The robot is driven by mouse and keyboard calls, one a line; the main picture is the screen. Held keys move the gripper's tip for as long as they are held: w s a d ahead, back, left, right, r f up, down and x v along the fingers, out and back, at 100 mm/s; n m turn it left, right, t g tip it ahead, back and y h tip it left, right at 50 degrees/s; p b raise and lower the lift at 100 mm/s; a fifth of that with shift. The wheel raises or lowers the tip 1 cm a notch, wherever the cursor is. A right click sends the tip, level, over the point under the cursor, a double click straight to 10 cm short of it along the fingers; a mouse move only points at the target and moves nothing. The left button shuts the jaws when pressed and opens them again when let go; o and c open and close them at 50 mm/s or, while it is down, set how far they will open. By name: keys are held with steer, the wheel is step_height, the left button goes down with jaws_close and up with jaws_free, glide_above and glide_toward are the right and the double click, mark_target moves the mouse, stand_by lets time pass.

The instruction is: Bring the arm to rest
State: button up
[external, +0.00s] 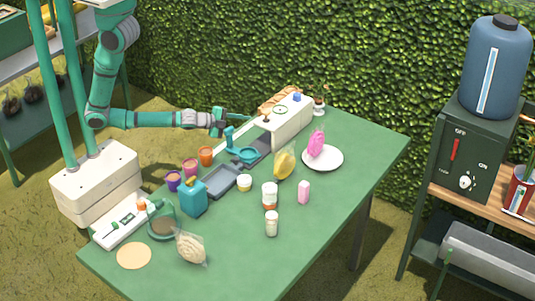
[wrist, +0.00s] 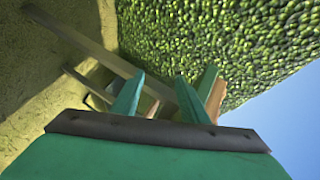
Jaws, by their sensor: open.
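My arm reaches out from the left over the back edge of the green table (external: 345,192) in the external view. My gripper (external: 243,118) is above the table, beside the white box (external: 292,125). It appears near the teal ladle-like item (external: 244,154) but apart from it. In the wrist view my gripper (wrist: 158,92) has its two teal fingers spread, with nothing between them. Behind the fingers are a table edge or leg, the ground and the hedge (wrist: 225,40).
The table holds a white plate (external: 333,160) with a pink item, a yellow bag (external: 284,164), a teal bottle (external: 193,199), grey trays (external: 221,182) and several small cups and jars. A shelf with a blue water tank (external: 495,70) stands at right. The table's front right is clear.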

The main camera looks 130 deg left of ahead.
steer(key=s+d+n+t+h, duration=0.25)
steer(key=d+t+h, duration=0.35)
steer(key=d, duration=1.9)
steer(key=s+d+r+t+h, duration=0.1)
steer(key=d+r+h, duration=0.4)
steer(key=d+r, duration=1.2)
steer(key=shift+d+r+t+h, duration=0.35)
steer(key=shift+r+t+h, duration=0.05)
steer(key=shift+r, duration=0.35)
steer(key=shift+n, duration=0.25)
